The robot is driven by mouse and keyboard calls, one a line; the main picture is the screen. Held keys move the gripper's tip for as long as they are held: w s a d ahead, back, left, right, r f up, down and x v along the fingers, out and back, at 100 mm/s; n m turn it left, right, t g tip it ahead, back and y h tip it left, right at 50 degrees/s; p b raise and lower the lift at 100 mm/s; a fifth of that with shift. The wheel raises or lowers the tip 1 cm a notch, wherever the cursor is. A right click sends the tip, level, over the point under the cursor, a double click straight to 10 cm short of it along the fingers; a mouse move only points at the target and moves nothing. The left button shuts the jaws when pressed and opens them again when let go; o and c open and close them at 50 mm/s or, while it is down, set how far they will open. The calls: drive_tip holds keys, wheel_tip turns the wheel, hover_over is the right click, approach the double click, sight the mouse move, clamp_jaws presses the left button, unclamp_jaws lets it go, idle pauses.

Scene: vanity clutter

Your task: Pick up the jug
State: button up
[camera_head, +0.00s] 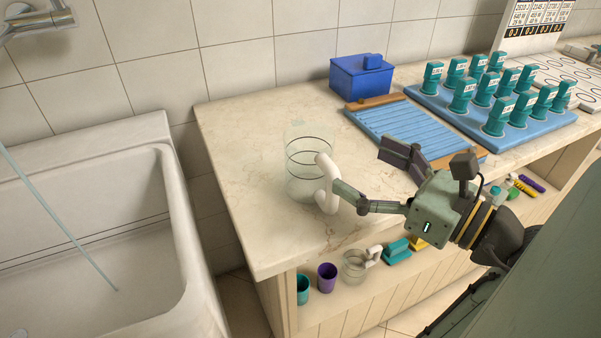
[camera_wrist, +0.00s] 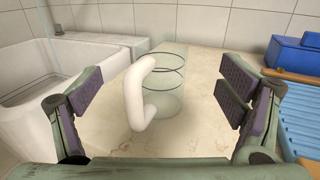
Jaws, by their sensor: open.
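The jug (camera_head: 304,168) is a clear glass cylinder with dark rings and a thick white handle. It stands upright near the left end of the marble counter. Its handle is on the side toward my gripper (camera_head: 372,178). My gripper is open and empty, to the right of the jug in the head view. In the wrist view, the jug (camera_wrist: 170,98) and its handle lie between the spread fingers (camera_wrist: 163,98), farther ahead. The handle shows left of the glass there. In the head view one finger overlaps the handle's lower part; contact cannot be told.
A blue lidded box (camera_head: 361,80), a blue slatted tray (camera_head: 410,128) and a blue rack (camera_head: 485,110) of teal containers stand right of the jug. A bathtub (camera_head: 172,235) is at left. Cups and another clear jug (camera_head: 354,267) sit on the shelf below.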

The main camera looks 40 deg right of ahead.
sight(328, 146)
drive_tip(key=w+p, duration=0.1)
drive_tip(key=w, duration=0.2)
drive_tip(key=w+a+p, duration=0.1)
drive_tip(key=w, duration=0.2)
drive_tip(key=w+p, duration=0.1)
drive_tip(key=w, duration=0.2)
drive_tip(key=shift+a, duration=0.15)
drive_tip(key=shift+c, duration=0.3)
drive_tip(key=c, duration=1.6)
drive_tip(key=shift+r, duration=0.1)
drive_tip(key=shift+c, duration=0.2)
